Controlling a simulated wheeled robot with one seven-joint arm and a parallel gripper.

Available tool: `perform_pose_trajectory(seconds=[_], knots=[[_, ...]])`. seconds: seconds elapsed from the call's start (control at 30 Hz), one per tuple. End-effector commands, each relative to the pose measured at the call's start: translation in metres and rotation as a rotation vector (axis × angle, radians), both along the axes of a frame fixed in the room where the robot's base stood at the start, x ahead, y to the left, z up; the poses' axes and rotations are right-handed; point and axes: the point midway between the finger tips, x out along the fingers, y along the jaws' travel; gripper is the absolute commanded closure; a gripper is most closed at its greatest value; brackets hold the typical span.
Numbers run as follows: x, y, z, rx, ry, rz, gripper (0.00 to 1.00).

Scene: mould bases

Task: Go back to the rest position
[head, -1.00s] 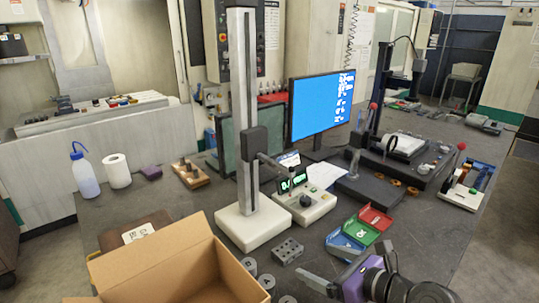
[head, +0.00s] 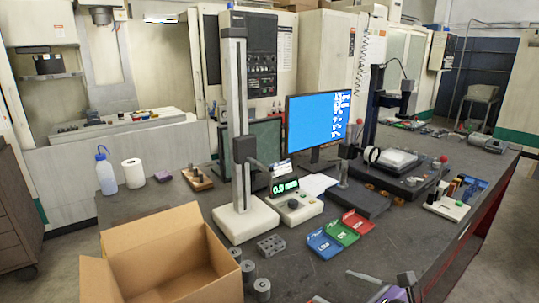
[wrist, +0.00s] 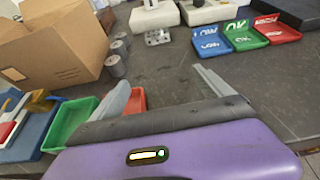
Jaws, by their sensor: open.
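My gripper (head: 382,280) is low at the bottom right of the head view, over the front part of the grey bench (head: 330,268). The gripper is open and empty. The purple wrist body fills the bottom of that view. Several grey cylinders (head: 248,270) stand beside the cardboard box, apart from the gripper; they also show in the wrist view (wrist: 117,67). A grey block with holes (head: 270,245) lies behind them.
The open cardboard box (head: 165,250) stands at front left. Blue (head: 324,245), green (head: 342,232) and red (head: 358,222) trays lie on the bench, beyond my gripper. A tall height gauge (head: 240,140) and a monitor (head: 318,118) stand behind. In the wrist view, a green bin (wrist: 72,122) lies left.

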Motion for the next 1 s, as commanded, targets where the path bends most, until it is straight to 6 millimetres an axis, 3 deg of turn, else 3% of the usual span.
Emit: perform_pose_trajectory(seconds=[0.37, 0.67, 0.77, 0.87, 1.0], knots=[[0.013, -0.012, 0.013, -0.177, -0.178, 0.016, 0.10], [0.025, -0.042, 0.040, -0.528, -0.454, -0.023, 0.10], [0.017, -0.055, 0.040, -0.739, -0.561, -0.042, 0.10], [-0.004, -0.069, 0.032, -1.011, -0.657, -0.051, 0.10], [-0.048, -0.084, 0.018, -1.418, -0.743, -0.029, 0.10]])
